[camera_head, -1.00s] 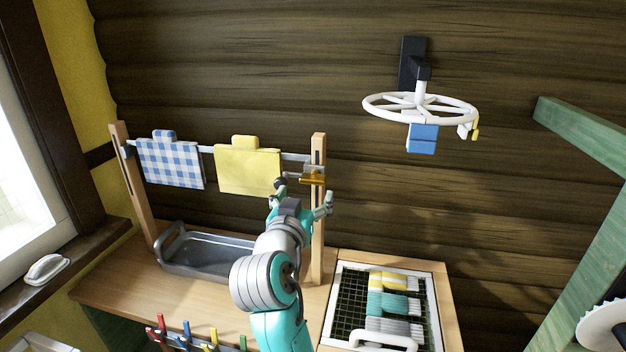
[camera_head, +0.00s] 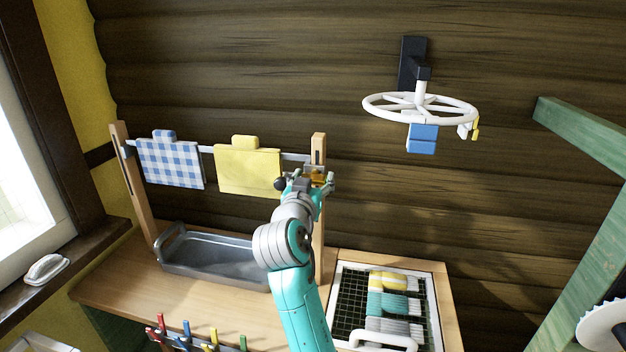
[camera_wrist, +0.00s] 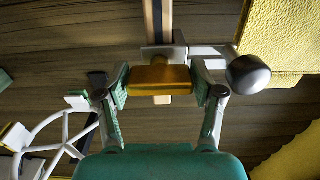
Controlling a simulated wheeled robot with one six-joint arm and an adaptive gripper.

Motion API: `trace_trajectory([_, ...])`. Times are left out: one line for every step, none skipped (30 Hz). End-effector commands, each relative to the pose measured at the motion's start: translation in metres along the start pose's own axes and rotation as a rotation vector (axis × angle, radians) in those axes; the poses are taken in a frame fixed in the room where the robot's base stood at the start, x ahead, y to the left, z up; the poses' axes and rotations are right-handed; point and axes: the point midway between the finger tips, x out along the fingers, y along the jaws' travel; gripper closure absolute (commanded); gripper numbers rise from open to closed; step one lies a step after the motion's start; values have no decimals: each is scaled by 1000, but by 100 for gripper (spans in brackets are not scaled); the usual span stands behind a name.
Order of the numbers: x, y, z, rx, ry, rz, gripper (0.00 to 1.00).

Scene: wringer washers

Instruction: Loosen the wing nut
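The wing nut is a brass-yellow piece (camera_wrist: 158,78) on the right wooden post of the drying rack; it also shows small in the head view (camera_head: 318,176). My gripper (camera_wrist: 160,86) is open around it in the wrist view, one finger pad on each side. The left pad is close to the nut's end with a thin gap; the right pad is very near its other end, and I cannot tell if it touches. In the head view my gripper (camera_head: 306,180) is at the post's upper part and partly hides the nut.
A dark round knob (camera_wrist: 248,75) sits just right of the right finger. The rail holds a yellow cloth (camera_head: 247,168) and a blue checked cloth (camera_head: 172,163). A metal tray (camera_head: 215,258) stands below. A white wheel hanger (camera_head: 420,106) is on the wall.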

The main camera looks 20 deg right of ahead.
Motion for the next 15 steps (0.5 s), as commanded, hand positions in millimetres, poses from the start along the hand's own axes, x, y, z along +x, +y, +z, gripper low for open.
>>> trace_trajectory([0,0,0,0,0,0,55])
trace_trajectory([0,0,0,0,0,0,62])
trace_trajectory([0,0,0,0,0,0,72])
trace_trajectory([0,0,0,0,0,0,72])
trace_trajectory([0,0,0,0,0,0,72])
trace_trajectory([0,0,0,0,0,0,72])
trace_trajectory([0,0,0,-1,0,0,72])
trace_trajectory([0,0,0,-2,0,0,72])
trace_trajectory([0,0,0,-5,0,0,72])
trace_trajectory([0,0,0,-8,0,0,72])
trace_trajectory([0,0,0,-12,0,0,72])
trace_trajectory([0,0,0,-21,0,0,72])
trace_trajectory([0,0,0,-30,0,0,72])
trace_trajectory([0,0,0,-39,0,0,72])
trace_trajectory([0,0,0,-54,0,0,72])
